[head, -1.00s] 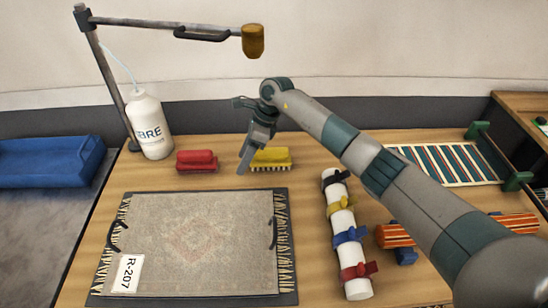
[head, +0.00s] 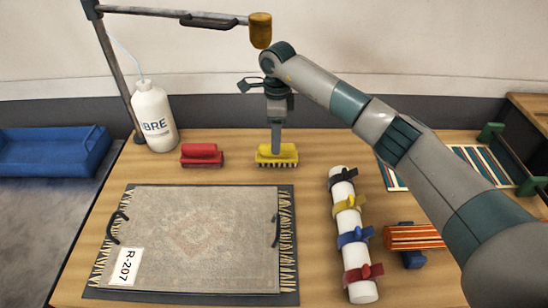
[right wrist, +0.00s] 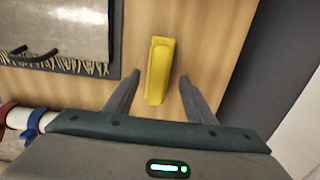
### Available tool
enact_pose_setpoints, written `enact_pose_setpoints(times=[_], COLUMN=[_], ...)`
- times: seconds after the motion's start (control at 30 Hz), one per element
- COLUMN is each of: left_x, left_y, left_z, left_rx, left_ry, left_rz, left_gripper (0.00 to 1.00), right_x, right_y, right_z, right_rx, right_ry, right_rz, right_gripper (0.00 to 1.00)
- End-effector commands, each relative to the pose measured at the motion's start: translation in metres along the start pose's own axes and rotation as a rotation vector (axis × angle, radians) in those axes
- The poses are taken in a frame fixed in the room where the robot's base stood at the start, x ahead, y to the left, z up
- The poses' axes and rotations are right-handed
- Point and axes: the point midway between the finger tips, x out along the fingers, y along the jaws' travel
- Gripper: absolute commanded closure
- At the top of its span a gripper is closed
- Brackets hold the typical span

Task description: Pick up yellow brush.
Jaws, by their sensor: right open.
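The yellow brush (head: 277,154) lies bristles down on the wooden table, behind the rug and right of the red brush. My right gripper (head: 276,148) points straight down at it, its fingers reaching the brush's handle in the head view. In the right wrist view the yellow brush (right wrist: 159,72) lies between and beyond the two open fingers (right wrist: 158,88), with a gap on each side. I cannot tell how far above the brush the fingertips are. My left gripper is not in view.
A red brush (head: 202,155) and a white bottle (head: 154,115) stand to the left. The rug (head: 195,235) on its dark board lies in front. A white roll (head: 348,235) with coloured clamps lies right. A lamp-like arm (head: 175,14) hangs above.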

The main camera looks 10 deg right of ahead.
Motion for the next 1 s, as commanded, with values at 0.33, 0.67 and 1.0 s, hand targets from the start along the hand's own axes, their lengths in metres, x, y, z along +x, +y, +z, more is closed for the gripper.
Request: enact_pose_setpoints(times=[0.33, 0.67, 1.0], left_x=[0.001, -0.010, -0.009], left_y=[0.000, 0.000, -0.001], left_z=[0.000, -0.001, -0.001], left_rx=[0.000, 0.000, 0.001], left_ry=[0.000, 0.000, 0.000], left_rz=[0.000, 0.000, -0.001], left_gripper=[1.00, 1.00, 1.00], right_x=[-0.002, 0.018, 0.021], right_y=[-0.001, 0.000, 0.000], right_z=[-0.004, -0.004, -0.004], right_rx=[0.002, 0.002, 0.002], right_ry=[0.017, 0.017, 0.016], right_rz=[-0.004, -0.002, -0.003], right_gripper=[0.50, 0.50, 0.50])
